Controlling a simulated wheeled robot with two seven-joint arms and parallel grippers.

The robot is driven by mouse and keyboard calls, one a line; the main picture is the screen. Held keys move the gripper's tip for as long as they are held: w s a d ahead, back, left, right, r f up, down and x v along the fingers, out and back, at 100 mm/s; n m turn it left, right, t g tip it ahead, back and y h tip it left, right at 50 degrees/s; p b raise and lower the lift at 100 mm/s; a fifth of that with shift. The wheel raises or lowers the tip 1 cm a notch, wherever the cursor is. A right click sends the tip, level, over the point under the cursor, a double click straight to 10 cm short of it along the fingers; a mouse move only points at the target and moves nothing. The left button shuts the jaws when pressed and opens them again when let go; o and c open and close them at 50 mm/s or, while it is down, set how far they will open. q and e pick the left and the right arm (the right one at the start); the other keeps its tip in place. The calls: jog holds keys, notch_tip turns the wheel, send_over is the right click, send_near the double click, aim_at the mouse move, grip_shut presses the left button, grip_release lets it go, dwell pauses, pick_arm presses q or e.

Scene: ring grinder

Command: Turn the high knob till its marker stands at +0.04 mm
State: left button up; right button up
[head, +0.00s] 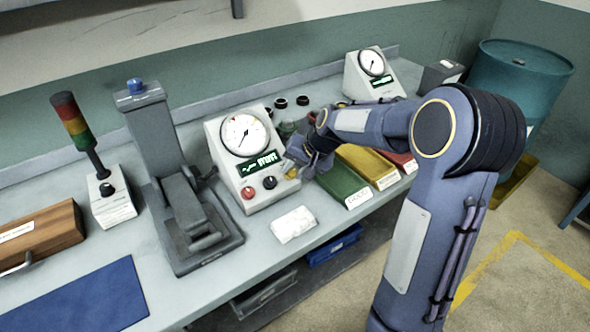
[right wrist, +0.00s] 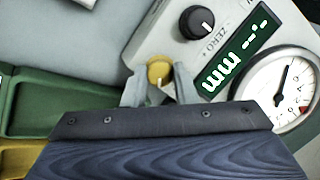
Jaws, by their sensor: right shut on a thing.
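The gauge box (head: 222,158) stands on the bench with a round white dial (head: 245,135), a green display and a row of red (head: 248,192), black (head: 269,182) and yellow (head: 291,173) knobs. My right gripper (head: 295,164) is at the yellow knob. In the right wrist view my right gripper (right wrist: 160,84) has its fingers on both sides of the yellow knob (right wrist: 158,68), shut on it. A pale marker line shows on the knob's lower side in that view. The yellow knob's label and scale are hidden. The black knob (right wrist: 197,22) is marked ZERO. My left gripper is out of view.
Green (head: 342,186) and yellow (head: 366,166) bins stand right of the gauge box. A white packet (head: 293,225) lies in front. A grey stand (head: 165,130) is close on the left. A second gauge (head: 374,62) stands behind at the right.

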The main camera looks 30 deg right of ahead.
dwell(0.3)
jog(key=o, duration=1)
jog(key=shift+r, duration=0.1)
jog(key=v, duration=0.7)
jog(key=shift+s+r, duration=0.2)
jog(key=shift+r, duration=0.1)
jog(key=shift+d, duration=0.1)
jog(key=s+a+f+n, duration=0.1)
jog(key=s+a+n, duration=0.2)
jog(key=s, duration=0.9)
jog(key=s+a+f+n+y, duration=0.1)
jog(key=s+a+n, duration=0.2)
jog(key=s+a, duration=0.7)
jog(key=s, duration=0.3)
jog(key=shift+a+f+n, duration=0.2)
jog(key=shift+n, duration=0.1)
